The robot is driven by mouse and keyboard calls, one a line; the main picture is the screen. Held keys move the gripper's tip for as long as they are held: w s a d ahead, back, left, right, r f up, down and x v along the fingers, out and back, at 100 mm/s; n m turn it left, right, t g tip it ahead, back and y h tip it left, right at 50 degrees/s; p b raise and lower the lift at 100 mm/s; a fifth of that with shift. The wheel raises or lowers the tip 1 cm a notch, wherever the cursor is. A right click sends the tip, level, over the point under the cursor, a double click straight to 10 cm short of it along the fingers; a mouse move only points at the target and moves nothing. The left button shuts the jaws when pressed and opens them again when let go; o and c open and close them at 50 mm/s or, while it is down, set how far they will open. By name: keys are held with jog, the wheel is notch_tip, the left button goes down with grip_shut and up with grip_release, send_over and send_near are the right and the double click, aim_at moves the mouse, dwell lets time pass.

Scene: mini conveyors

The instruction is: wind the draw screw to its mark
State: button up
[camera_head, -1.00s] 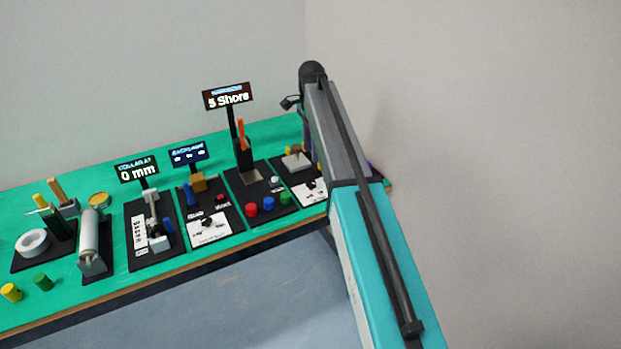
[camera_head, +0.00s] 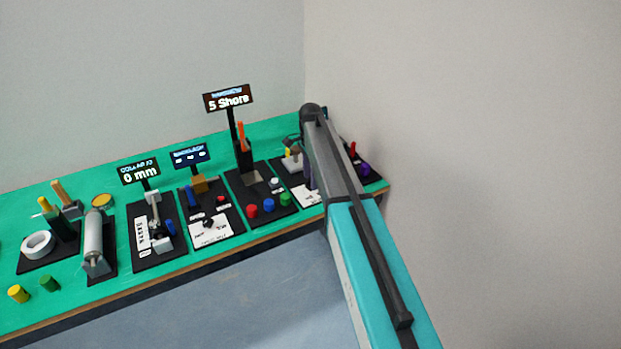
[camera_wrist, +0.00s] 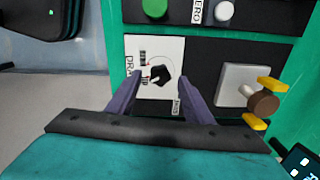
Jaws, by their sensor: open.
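The draw screw's black, angular knob (camera_wrist: 162,76) stands on a white card (camera_wrist: 136,72) in the wrist view. Part of the printed word "DRAW" shows along the card's left side. A small red mark (camera_wrist: 154,79) lies beside the knob at its left. My gripper (camera_wrist: 159,83) is open, with its two purple fingers on either side of the knob and gaps between. Whether the fingers are down at the knob's height I cannot tell. In the head view the white card (camera_head: 308,196) shows only partly beside my arm, and the knob is hidden.
A grey block with a brown and yellow handle (camera_wrist: 263,101) stands right of the card. A green button (camera_wrist: 154,8) and a white knob (camera_wrist: 224,11) sit on the neighbouring panel. Other black stations, such as the one signed "5 Shore" (camera_head: 228,98), line the green bench leftward.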

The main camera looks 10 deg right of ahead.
jog(key=shift+f, duration=0.75)
jog(key=c, duration=0.9)
jog(key=shift+c, duration=0.9)
jog(key=shift+o, duration=0.2)
